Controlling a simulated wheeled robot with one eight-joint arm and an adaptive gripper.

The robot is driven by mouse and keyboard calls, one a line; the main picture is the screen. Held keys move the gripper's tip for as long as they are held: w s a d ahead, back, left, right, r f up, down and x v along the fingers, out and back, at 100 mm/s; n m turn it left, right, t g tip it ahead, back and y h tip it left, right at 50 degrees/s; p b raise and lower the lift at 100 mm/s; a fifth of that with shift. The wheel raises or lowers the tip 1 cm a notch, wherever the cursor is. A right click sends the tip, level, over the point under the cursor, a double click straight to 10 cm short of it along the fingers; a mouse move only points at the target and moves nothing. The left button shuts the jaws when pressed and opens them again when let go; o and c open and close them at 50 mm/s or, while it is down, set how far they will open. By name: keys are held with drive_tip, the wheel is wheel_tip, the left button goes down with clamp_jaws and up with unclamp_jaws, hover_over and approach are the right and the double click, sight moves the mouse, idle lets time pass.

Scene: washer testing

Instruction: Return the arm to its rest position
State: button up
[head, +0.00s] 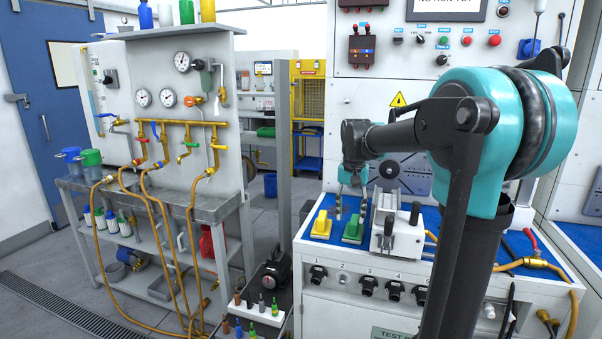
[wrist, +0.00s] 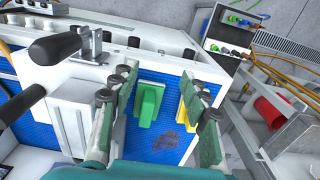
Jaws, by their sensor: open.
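My gripper (head: 350,208) is open, with its fingers apart and nothing held between them. It points down over the blue mat (head: 315,230) on the white test bench. A green block (head: 353,229) sits on the mat close to the fingertips in the head view, with a yellow block (head: 321,224) to its left. In the wrist view my gripper (wrist: 163,90) frames the green block (wrist: 149,103) and part of the yellow block (wrist: 190,100) between its fingers. My arm reaches in from the right, bent at its teal joint.
A white clamp fixture with a dark lever (head: 398,232) stands on the bench right of the green block. Behind it rises the control panel (head: 385,85). A black tray (head: 262,300) with small coloured parts sits left of the bench. A hose stand (head: 165,110) stands farther left.

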drive_tip(key=s+d+f+n+t, duration=0.1)
drive_tip(key=s+d+f+t, duration=0.1)
drive_tip(key=s+f, duration=0.8)
drive_tip(key=s+d+f+n+t, duration=0.2)
drive_tip(key=s+f, duration=0.7)
drive_tip(key=s, duration=0.3)
drive_tip(key=shift+f+n, duration=0.3)
drive_tip(key=shift+f, duration=0.05)
